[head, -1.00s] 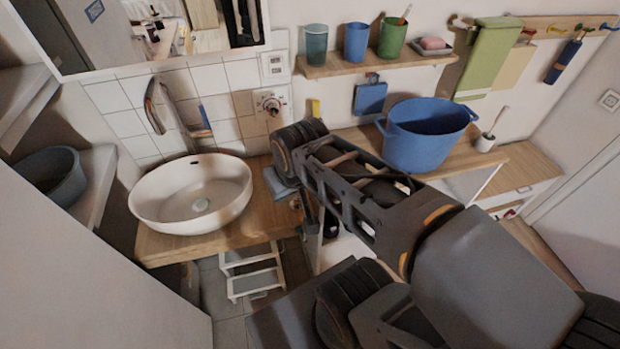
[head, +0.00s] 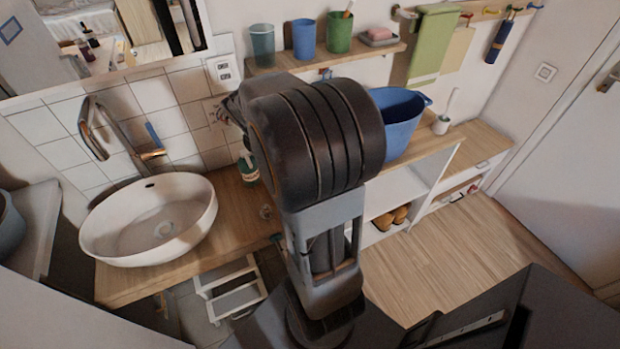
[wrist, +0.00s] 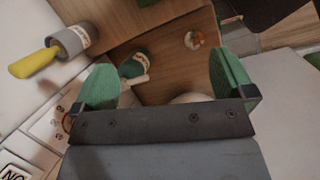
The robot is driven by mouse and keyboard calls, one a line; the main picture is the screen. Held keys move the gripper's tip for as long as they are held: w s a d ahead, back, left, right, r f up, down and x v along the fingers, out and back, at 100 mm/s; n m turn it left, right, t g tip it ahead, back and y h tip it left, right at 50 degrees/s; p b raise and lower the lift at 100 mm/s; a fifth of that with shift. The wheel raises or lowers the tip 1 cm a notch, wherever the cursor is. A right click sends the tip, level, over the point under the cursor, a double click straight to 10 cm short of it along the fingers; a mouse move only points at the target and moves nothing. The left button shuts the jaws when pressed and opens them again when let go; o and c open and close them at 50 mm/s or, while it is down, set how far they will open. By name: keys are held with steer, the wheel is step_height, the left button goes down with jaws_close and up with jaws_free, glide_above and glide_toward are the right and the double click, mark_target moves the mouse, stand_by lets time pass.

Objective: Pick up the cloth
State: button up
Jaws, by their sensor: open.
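My gripper (wrist: 165,82) is open, with a green pad on each finger. Nothing shows held between the pads. It is over the wooden counter (wrist: 170,75) in the wrist view, with a green bottle (wrist: 135,66) beyond the left pad. In the head view my arm hides most of the gripper and the counter behind it. I cannot make out the cloth for certain now; a folded blue-grey cloth lay on the counter right of the basin in the earlier head view. A green towel (head: 433,45) hangs from the wall rail.
A white basin (head: 150,220) stands on the counter's left. A blue tub (head: 400,122) stands to the right, behind my arm. A shelf (head: 330,57) with cups is above. A grey cup with a yellow-handled brush (wrist: 72,40) is at upper left in the wrist view.

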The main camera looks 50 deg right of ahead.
steer(key=d+f+n, duration=0.1)
steer(key=d+f, duration=0.2)
steer(key=d+f+n+g, duration=0.1)
steer(key=d+f, duration=0.2)
steer(key=f, duration=0.1)
steer(key=s+d+f+n, duration=0.1)
steer(key=d+f, duration=0.3)
steer(key=shift+s+f+g+h+b, duration=0.1)
steer(key=shift+g+h+b, duration=0.2)
steer(key=shift+b, duration=0.05)
steer(key=shift+x, duration=2.95)
steer(key=shift+a, duration=0.15)
steer(key=c, duration=1)
steer(key=shift+o, duration=0.2)
